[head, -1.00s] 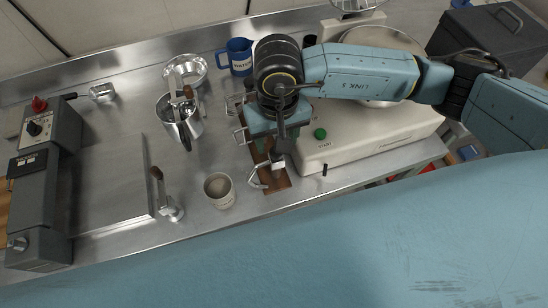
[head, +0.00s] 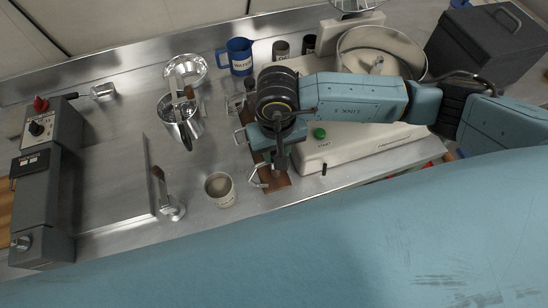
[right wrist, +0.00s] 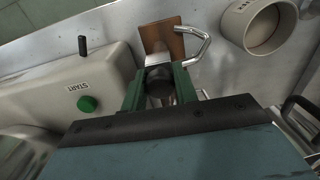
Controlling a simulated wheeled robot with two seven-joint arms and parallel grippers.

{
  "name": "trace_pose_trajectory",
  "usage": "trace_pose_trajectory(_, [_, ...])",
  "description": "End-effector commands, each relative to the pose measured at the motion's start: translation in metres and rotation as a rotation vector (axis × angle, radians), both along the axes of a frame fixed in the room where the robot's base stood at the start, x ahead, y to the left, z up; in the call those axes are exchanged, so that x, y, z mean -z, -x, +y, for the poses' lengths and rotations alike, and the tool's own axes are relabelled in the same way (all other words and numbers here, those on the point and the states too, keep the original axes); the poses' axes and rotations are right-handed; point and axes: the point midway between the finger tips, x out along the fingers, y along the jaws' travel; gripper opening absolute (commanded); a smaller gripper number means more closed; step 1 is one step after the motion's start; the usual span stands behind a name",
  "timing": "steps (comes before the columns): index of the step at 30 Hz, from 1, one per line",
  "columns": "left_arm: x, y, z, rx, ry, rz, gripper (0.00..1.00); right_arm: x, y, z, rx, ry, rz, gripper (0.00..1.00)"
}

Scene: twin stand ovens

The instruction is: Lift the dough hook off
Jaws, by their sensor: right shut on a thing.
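The dough hook (head: 259,178) is a bent bright metal piece at the near end of a brown wooden strip on the steel counter. My right gripper (head: 278,172) points down over that end of the strip. In the right wrist view its green fingers (right wrist: 160,88) are shut around a dark round part, and the bent metal of the hook (right wrist: 198,48) shows just beyond them. The gripper hides the hook's upper part. I cannot tell whether the hook is clear of the strip (right wrist: 165,40). My left gripper is not in view.
The pale machine with a green START button (head: 319,133) is close on the right, with a large bowl (head: 381,50) behind. More bent metal pieces (head: 240,135) lie farther back. A steel jug (head: 180,125) stands left.

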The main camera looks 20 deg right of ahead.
Motion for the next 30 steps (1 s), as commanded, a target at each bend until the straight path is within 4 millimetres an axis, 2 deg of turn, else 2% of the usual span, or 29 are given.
trace_pose_trajectory(8, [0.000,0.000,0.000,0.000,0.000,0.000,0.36,-0.001,0.000,0.000,0.000,-0.001,-0.001,0.01])
trace_pose_trajectory(11, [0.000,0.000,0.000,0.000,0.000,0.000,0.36,-0.008,-0.001,0.000,-0.001,-0.002,-0.002,0.01])
trace_pose_trajectory(21, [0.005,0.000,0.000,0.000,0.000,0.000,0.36,-0.072,-0.002,0.000,-0.001,-0.001,-0.007,0.01])
trace_pose_trajectory(30, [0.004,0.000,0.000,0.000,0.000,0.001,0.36,-0.107,0.000,0.000,0.000,0.000,-0.002,0.01])
